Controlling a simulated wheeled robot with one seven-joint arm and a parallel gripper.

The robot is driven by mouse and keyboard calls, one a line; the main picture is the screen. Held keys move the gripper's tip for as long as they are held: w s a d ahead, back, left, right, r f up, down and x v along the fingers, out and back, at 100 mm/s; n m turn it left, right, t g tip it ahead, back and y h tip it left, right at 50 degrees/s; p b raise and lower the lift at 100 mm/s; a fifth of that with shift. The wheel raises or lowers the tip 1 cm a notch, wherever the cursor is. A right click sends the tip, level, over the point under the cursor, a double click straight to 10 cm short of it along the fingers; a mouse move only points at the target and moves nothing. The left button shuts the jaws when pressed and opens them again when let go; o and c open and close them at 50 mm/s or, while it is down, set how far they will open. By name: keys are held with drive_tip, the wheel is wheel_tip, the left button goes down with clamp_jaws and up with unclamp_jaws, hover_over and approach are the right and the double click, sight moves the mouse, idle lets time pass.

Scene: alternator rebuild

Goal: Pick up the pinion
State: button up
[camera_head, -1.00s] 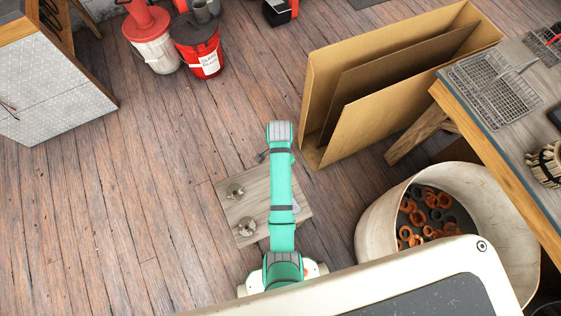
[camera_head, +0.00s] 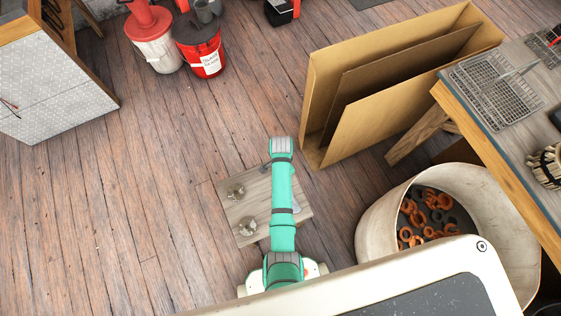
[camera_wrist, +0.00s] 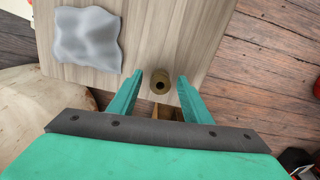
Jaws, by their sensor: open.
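The pinion, a small brass-brown cylinder with a dark hole in its end (camera_wrist: 160,74), stands upright near one edge of a pale wooden top (camera_wrist: 200,22) in the wrist view. My gripper (camera_wrist: 160,76) is open, with one teal finger on each side of the pinion in the picture. Gaps show on both sides; I cannot tell how far above it the fingertips are. In the head view the wooden top (camera_head: 262,191) is partly under my arm, which hides the pinion and the gripper.
A grey crumpled cloth (camera_wrist: 88,38) lies on the wooden top left of the pinion. A large bin (camera_head: 385,215) and a cardboard box (camera_head: 318,100) stand to the right. Floor is clear left.

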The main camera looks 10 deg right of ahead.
drive_tip(key=shift+w, duration=0.1)
clamp_jaws()
drive_tip(key=shift+r, duration=0.15)
